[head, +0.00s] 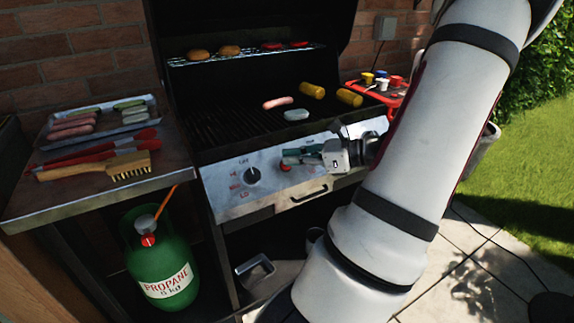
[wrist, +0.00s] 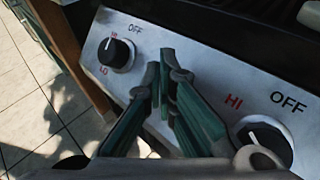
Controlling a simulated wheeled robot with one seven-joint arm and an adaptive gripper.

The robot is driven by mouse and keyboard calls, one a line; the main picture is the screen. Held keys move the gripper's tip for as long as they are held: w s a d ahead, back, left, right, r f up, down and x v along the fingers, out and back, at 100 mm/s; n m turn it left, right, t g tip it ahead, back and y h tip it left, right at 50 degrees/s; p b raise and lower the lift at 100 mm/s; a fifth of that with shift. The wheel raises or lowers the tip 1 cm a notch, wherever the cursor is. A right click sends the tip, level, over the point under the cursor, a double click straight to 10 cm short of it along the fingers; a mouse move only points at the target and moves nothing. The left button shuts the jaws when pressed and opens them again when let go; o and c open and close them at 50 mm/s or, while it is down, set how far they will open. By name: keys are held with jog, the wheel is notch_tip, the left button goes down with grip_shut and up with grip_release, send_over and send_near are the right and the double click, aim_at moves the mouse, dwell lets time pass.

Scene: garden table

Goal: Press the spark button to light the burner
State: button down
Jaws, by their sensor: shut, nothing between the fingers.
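My gripper (head: 290,156) is shut and empty, in front of the grill's metal control panel (head: 225,199). A small red button (head: 285,168) shows just below the fingertips in the head view. I cannot tell whether they touch it. In the wrist view the closed green fingers (wrist: 160,72) point at the panel between two knobs, and the button is not visible there. A black knob (head: 252,175) with OFF, HI and LO marks is left of the fingers. It also shows in the wrist view (wrist: 117,53). A second knob (wrist: 264,142) is at the lower right.
A handle (head: 309,194) sits below the panel. Food lies on the grate (head: 215,118) behind it. The left side table (head: 85,200) holds a tray (head: 48,128), tongs and a brush (head: 115,167). A green propane bottle (head: 160,262) stands below. A red tray (head: 385,92) is at right.

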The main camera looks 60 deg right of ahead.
jog(key=shift+w+f, duration=0.1)
jog(key=shift+f, duration=0.05)
dwell(0.4)
jog(key=shift+w+d+f, duration=0.15)
dwell(0.5)
jog(key=shift+s+a+r+p, duration=0.2)
jog(key=shift+s+r+p, duration=0.1)
jog(key=shift+p, duration=0.4)
jog(key=shift+s+a+r+p, duration=0.35)
jog(key=shift+s+r+p, duration=0.3)
jog(key=shift+p, duration=0.25)
jog(key=shift+s+a+r+p, duration=0.4)
jog(key=shift+s+r+p, duration=0.1)
jog(key=shift+r+p, duration=0.35)
jog(key=shift+s+a+r+p, duration=0.35)
jog(key=shift+s+r+p, duration=0.3)
jog(key=shift+p, duration=0.3)
